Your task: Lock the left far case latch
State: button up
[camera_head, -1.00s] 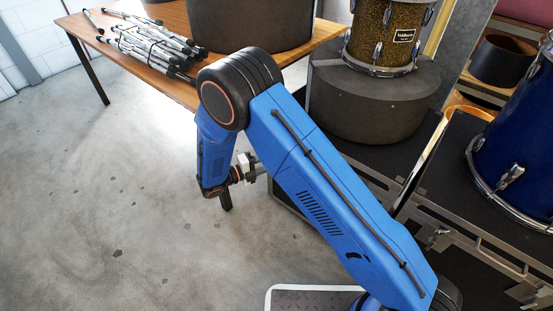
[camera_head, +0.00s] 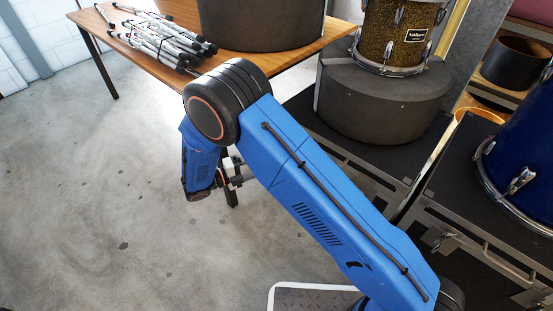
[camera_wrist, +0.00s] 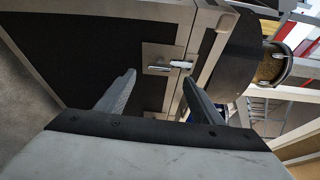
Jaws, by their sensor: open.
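A black case with metal edging fills the left and middle of the wrist view, tilted in the picture. A silver latch (camera_wrist: 158,67) sits on its side by the metal seam, with a small bright catch piece (camera_wrist: 182,64) beside it. I cannot tell whether the latch is locked. My gripper (camera_wrist: 159,85) is open, its two grey fingers pointing at the case on either side below the latch, with nothing between them. In the head view the latch and fingertips are hidden behind my blue arm. The case's top (camera_head: 372,154) shows there right of my arm.
A round dark drum case (camera_head: 380,105) bearing a gold drum (camera_head: 398,35) stands on the case. A second black case (camera_head: 455,190) with a blue drum (camera_head: 525,160) stands at the right. A wooden table (camera_head: 275,62) holds folded stands (camera_head: 160,42). The left floor is clear.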

jog(key=v, duration=1)
